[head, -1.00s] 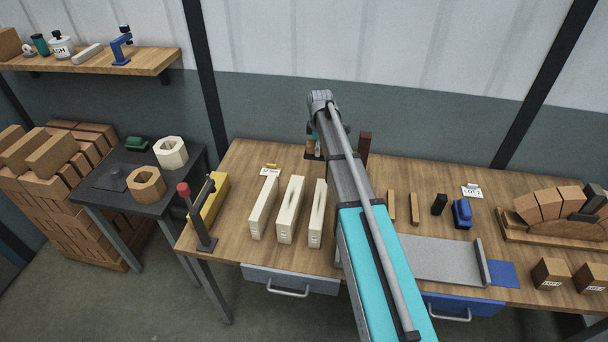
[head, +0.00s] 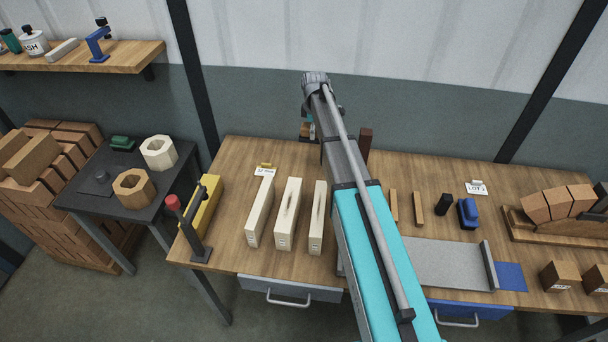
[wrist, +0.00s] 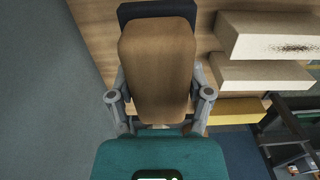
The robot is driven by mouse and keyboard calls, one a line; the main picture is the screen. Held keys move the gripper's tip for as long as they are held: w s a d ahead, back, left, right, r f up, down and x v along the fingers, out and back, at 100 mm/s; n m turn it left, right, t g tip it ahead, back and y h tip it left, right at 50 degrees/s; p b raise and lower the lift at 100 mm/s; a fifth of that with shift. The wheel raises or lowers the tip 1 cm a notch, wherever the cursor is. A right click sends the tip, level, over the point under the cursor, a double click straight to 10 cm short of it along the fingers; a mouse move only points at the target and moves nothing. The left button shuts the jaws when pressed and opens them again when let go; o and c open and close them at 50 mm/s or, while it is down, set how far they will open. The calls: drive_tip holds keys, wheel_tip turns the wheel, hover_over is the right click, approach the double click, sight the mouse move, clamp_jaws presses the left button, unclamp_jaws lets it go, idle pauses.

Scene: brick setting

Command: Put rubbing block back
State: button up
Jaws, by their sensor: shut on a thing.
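My gripper (wrist: 158,98) is shut on a brown wooden block, which I take to be the rubbing block (wrist: 157,65). A finger lies along each side of the block in the wrist view. A dark flat piece shows at the block's far end; I cannot tell whether it belongs to the block. In the head view, a small part of the brown block (head: 305,130) shows beside my arm, over the back of the wooden workbench (head: 225,245). My arm hides most of the gripper there.
Several cream slotted blocks (head: 288,213) stand left of my arm, beside a yellow block (head: 206,207) and a red-knobbed lever (head: 173,203). A dark brown upright post (head: 366,145) is close right of my gripper. Wooden strips (head: 418,210) and a blue item (head: 468,213) lie further right.

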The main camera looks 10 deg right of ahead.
drive_tip(key=shift+w, duration=0.2)
drive_tip(key=shift+a, duration=0.25)
drive_tip(key=shift+f, duration=0.15)
wheel_tip(320, 180, down, 9)
drive_tip(key=a+b, duration=0.1)
drive_tip(key=b, duration=0.8)
drive_tip(key=shift+s, duration=0.45)
wheel_tip(320, 180, down, 6)
drive_tip(key=b, duration=0.6)
drive_tip(key=shift+f, duration=0.1)
drive_tip(key=shift+f+b, duration=0.1)
drive_tip(key=shift+b, duration=0.25)
drive_tip(key=shift+f+b, duration=1.75)
drive_tip(key=shift+b, duration=0.05)
